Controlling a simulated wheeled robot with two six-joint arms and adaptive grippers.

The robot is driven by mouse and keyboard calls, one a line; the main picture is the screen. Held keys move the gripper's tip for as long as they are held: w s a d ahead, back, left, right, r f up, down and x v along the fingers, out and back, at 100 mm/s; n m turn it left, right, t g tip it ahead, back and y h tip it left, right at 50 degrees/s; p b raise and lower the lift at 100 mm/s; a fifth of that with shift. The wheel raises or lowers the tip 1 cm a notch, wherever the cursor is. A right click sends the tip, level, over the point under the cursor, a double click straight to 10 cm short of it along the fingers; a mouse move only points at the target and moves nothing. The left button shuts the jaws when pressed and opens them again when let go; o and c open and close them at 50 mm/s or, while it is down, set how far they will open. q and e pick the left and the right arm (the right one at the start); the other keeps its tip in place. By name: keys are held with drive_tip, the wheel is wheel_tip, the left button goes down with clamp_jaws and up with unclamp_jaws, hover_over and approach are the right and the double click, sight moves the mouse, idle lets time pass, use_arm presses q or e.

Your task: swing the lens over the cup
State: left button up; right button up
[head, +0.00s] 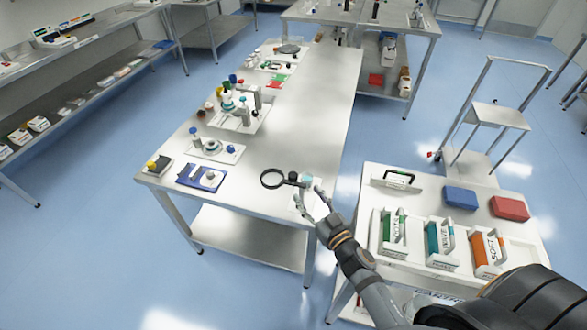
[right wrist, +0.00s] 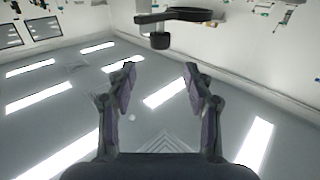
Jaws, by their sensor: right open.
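The lens (head: 272,179) is a black ring at the front right part of the long table, its short arm running right to a dark knob (head: 293,177). My right gripper (head: 316,194) is just right of the knob, fingers apart and empty. In the right wrist view the lens ring (right wrist: 190,14) and knob (right wrist: 160,41) show at the top, beyond the spread fingertips (right wrist: 158,72). A small pale teal piece (head: 308,181) shows near the fingertips, partly hidden; I cannot tell whether it is the cup. My left gripper is not in view.
A blue tray (head: 187,175) and a white tray (head: 228,156) stand on the long table's left side. Its middle (head: 290,125) is bare. A white side table (head: 375,178) with several labelled holders and blue and red boxes (head: 509,208) is at right.

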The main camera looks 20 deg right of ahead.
sight(293, 175)
drive_tip(key=w, duration=0.3)
drive_tip(key=w+a+p, duration=0.1)
drive_tip(key=w, duration=0.5)
drive_tip(key=shift+w+a, duration=0.15)
drive_tip(key=shift+a, duration=0.2)
drive_tip(key=shift+w+a, duration=0.1)
drive_tip(key=shift+w, duration=0.2)
drive_tip(key=shift+c, duration=0.6)
drive_tip(key=c, duration=0.7)
clamp_jaws()
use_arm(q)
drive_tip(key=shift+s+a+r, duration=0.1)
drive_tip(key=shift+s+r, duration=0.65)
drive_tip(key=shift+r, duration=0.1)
